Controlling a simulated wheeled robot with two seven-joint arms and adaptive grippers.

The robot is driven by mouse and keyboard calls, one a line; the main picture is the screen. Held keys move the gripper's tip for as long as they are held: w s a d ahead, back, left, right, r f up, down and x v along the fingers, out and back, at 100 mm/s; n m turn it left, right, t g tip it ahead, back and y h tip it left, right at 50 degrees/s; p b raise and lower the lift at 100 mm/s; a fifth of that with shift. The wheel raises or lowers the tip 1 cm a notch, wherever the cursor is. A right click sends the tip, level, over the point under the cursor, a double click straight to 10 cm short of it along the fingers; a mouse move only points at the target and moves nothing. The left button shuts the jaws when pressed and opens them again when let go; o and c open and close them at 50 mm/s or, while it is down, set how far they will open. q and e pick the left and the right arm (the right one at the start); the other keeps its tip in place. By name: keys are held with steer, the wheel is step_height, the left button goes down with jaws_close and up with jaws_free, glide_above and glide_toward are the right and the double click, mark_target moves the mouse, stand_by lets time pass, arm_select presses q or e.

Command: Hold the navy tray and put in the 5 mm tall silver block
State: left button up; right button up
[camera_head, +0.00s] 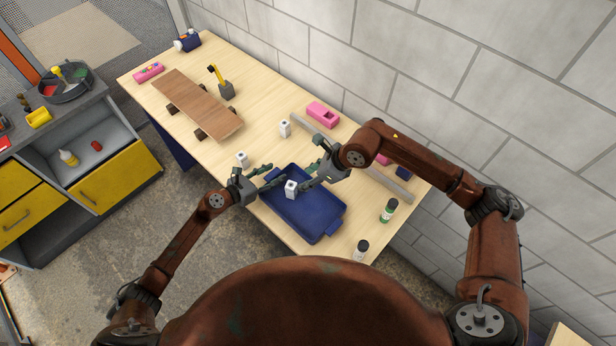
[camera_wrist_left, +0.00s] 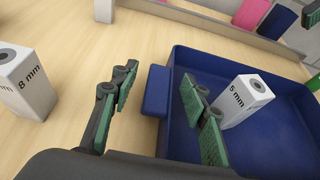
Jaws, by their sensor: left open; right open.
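My right gripper (camera_head: 310,175) is open and empty, just right of the block and over the tray's far side. I cannot tell whether it touches anything.
A silver 8 mm block (camera_wrist_left: 28,88) stands left of the tray (camera_head: 243,159). Another silver block (camera_head: 285,128) stands farther back, near a pink block (camera_head: 323,114). A green bottle (camera_head: 389,210) and a dark-capped bottle (camera_head: 361,250) stand at the right. A wooden skateboard deck (camera_head: 198,103) lies farther left.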

arm_select(q)
steer(key=v, duration=1.2)
steer(key=shift+f, duration=0.1)
